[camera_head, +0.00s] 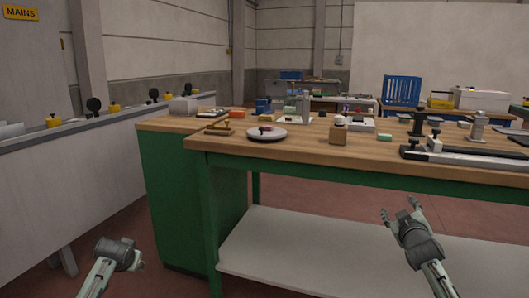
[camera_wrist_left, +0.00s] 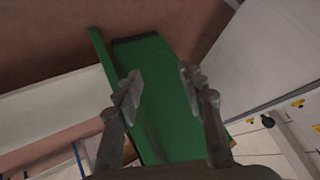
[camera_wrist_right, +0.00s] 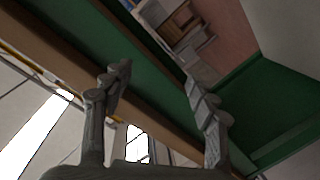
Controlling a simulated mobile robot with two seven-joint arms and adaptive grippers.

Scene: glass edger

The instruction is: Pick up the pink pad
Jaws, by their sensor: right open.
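A small dark pink piece, which looks like the pink pad (camera_head: 266,128), lies on a round pale plate (camera_head: 282,135) near the front left of the wooden bench top in the head view. My right gripper (camera_head: 399,207) is open and empty, in front of the bench and below its top, to the right of the plate. Its spread fingers also show in the right wrist view (camera_wrist_right: 156,78). My left gripper (camera_wrist_left: 160,75) is open and empty in the left wrist view. In the head view its arm is low at the left, with the fingers mostly hidden. The pad shows in neither wrist view.
The bench (camera_head: 300,150) has green legs and a pale lower shelf (camera_head: 300,240). Near the plate are a brown wooden tool (camera_head: 219,129), a wooden block (camera_head: 338,135) and a green block (camera_head: 384,137). A long dark fixture (camera_head: 450,157) lies at the right. A grey machine (camera_head: 60,170) stands left.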

